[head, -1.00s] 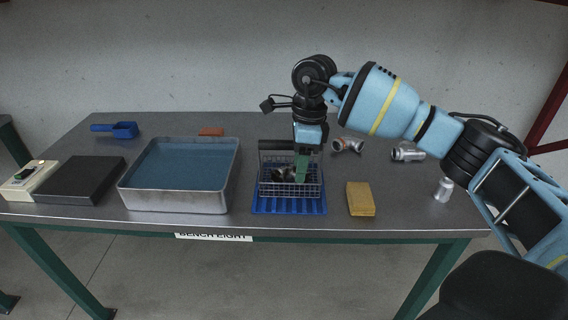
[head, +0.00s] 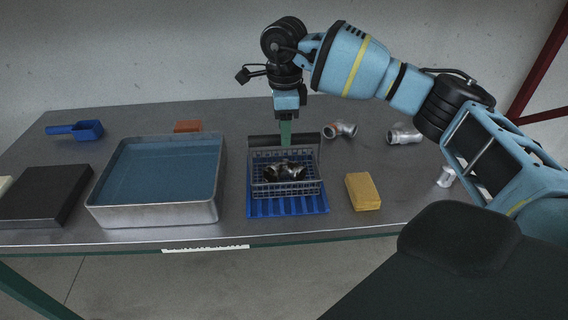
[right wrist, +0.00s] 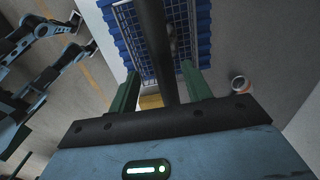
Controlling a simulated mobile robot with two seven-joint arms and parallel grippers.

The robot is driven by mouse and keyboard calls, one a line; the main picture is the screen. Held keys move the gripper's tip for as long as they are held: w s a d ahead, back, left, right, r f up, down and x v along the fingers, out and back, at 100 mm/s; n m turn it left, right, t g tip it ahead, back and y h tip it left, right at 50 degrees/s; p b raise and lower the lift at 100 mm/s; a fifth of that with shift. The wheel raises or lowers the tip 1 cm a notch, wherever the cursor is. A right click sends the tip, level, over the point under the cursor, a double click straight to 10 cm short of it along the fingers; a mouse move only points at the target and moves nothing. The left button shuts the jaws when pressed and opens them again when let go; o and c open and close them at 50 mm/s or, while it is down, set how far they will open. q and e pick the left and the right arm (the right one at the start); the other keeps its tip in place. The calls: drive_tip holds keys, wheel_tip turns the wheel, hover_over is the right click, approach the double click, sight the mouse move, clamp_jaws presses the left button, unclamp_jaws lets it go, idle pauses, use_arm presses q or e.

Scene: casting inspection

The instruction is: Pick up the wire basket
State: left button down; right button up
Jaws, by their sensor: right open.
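The wire basket (head: 258,181) stands on a blue ribbed rack (head: 286,208) at the front middle of the bench. A dark metal pipe fitting (head: 285,171) lies inside it. The basket's thick dark handle bar (head: 262,140) lies along its back side. My right gripper (head: 286,134) points down at this bar. In the right wrist view the open green fingers (right wrist: 160,88) stand on either side of the dark bar (right wrist: 156,45), and the mesh shows beyond. I cannot tell whether a finger touches the bar. My left gripper is not in view.
A metal tank of blue liquid (head: 155,214) stands left of the basket. A yellow sponge block (head: 363,191) lies to its right. Pipe fittings (head: 340,130) (head: 404,134) lie behind right. A brown block (head: 188,126) and blue scoop (head: 88,130) lie at the back left.

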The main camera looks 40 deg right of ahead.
drive_tip(key=shift+w+d+f, duration=0.15)
drive_tip(key=shift+f, duration=2.5)
clamp_jaws()
drive_tip(key=shift+r, duration=0.1)
